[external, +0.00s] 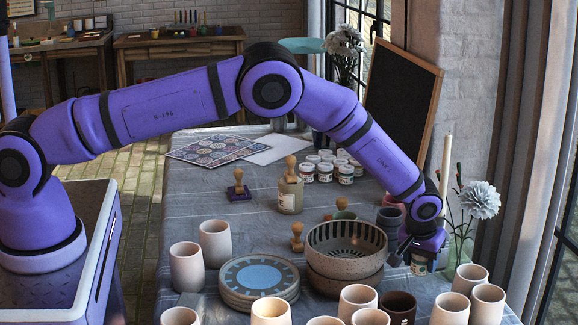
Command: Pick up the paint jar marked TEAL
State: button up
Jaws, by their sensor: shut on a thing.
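My gripper (421,253) points down at the right side of the table, just right of the stacked bowls. It is shut on a small jar (420,268) with a pale label, which shows just below the fingers. The label is too small to read, so I cannot tell if it says TEAL. The jar's top is hidden by the gripper, and I cannot tell whether it touches the table. Several white-lidded paint jars (346,174) stand grouped farther back; their labels are also unreadable.
Striped bowls (346,243) stand left of my gripper, beside stacked plates (258,279). Several cups (449,309) stand in front. A candle (446,165) and a flower vase (457,249) are close on the right. The cloth at left (185,210) is clear.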

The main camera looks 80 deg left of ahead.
jog(key=shift+r, duration=2.7)
